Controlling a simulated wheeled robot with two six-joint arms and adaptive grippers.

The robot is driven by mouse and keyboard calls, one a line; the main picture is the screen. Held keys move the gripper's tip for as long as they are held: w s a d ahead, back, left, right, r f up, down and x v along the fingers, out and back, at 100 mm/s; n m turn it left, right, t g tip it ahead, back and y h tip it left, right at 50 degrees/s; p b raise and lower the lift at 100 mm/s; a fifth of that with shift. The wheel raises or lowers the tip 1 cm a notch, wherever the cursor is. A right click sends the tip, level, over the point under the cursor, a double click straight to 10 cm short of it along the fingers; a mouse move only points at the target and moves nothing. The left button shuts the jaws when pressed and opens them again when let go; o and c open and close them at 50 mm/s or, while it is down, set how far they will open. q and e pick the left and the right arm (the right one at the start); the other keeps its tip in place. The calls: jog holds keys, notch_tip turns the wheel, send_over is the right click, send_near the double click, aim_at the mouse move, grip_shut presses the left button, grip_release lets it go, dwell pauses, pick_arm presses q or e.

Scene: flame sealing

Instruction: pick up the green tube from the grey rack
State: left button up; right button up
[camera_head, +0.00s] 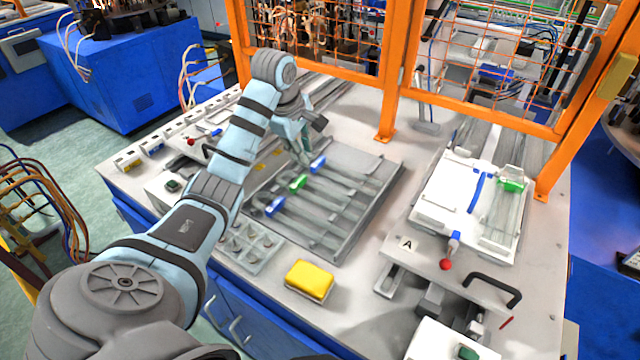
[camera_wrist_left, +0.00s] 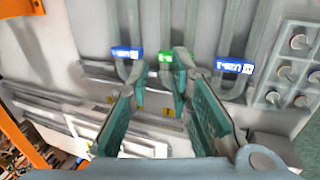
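The grey rack (camera_head: 374,208) lies on the white bench in the head view. Several long tubes lie across it. The green tube (camera_head: 298,182) has a green collar and lies between two blue-collared tubes, one (camera_head: 318,164) behind it and one (camera_head: 275,206) in front. My left gripper (camera_head: 304,157) is above the back edge of the rack, pointing down. In the left wrist view, its teal fingers (camera_wrist_left: 158,68) are apart and empty. The green collar (camera_wrist_left: 165,58) shows between and just beyond the fingertips, and the blue collars lie to either side. My right gripper is not in view.
A yellow block (camera_head: 309,281) and a plate of round pegs (camera_head: 248,246) stand in front of the rack. A white fixture (camera_head: 450,205) with another green-marked part stands to the right. An orange mesh guard (camera_head: 388,85) rises behind.

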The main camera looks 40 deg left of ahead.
pick_arm(q)
jog(key=b, duration=0.3)
send_near(314, 183)
jog(key=shift+s+a+f, duration=0.2)
jog(key=shift+s+f, duration=0.2)
jog(key=shift+f, duration=0.25)
jog(key=shift+w+f+p, duration=0.3)
jog(key=shift+w+f, duration=0.25)
jog(key=shift+f, duration=0.35)
jog(key=x, duration=0.5)
jog(key=shift+w+d+r, duration=0.15)
jog(key=shift+w, duration=0.25)
jog(key=shift+f, duration=0.35)
jog(key=shift+s, duration=0.15)
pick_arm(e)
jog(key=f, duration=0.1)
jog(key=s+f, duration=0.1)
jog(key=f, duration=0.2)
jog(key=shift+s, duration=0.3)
pick_arm(q)
grip_shut()
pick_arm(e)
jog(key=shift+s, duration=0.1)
